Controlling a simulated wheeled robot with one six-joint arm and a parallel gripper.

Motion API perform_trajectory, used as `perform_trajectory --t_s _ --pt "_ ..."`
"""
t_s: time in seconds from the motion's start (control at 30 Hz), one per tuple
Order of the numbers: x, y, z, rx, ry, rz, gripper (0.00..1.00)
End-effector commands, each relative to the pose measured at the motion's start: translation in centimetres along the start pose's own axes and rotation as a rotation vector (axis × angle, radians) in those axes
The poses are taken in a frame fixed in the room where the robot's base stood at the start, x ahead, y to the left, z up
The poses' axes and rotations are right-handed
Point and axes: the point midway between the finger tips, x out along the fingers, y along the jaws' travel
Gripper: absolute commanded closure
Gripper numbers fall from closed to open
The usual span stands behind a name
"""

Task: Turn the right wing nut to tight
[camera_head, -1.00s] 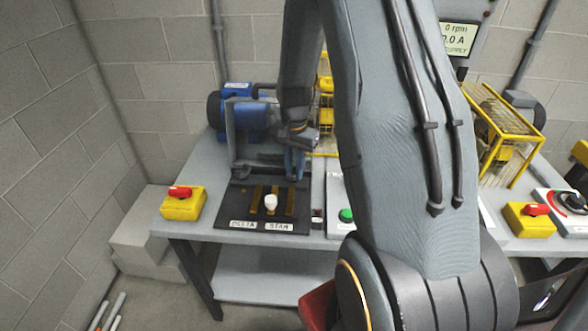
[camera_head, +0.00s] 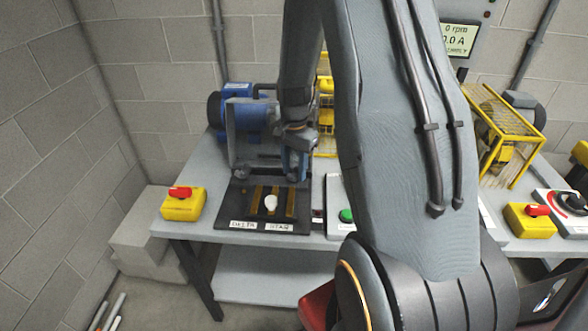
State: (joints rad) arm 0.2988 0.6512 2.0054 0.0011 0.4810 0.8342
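The terminal board (camera_head: 236,210) is a dark plate with brass strips and labels reading DELTA and STAR, at the front of the grey bench. A white knob-like piece (camera_head: 270,203) stands on it among the strips. The right wing nut cannot be made out; my arm and gripper cover the back right of the board. My gripper (camera_head: 293,178) points down over the right rear part of the board. Its fingertips are small and partly overlapped, so its opening and any contact are unclear.
A blue motor (camera_head: 240,112) stands behind the board. Yellow cages (camera_head: 498,125) stand farther right. My large arm blocks the middle of the view.

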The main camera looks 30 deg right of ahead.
Motion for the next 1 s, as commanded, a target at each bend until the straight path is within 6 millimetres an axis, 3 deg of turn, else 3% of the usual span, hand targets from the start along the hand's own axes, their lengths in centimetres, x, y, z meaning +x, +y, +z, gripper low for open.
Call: perform_trajectory --t_s 0.37,0.8,1.0 --pt "-0.5 0.1 -0.1 0.0 0.0 0.0 0.62" --pt "-6.3 -0.1 -0.1 -0.001 0.001 -0.001 0.62" --pt "-7.6 0.0 0.0 -0.001 0.0 0.001 0.62"
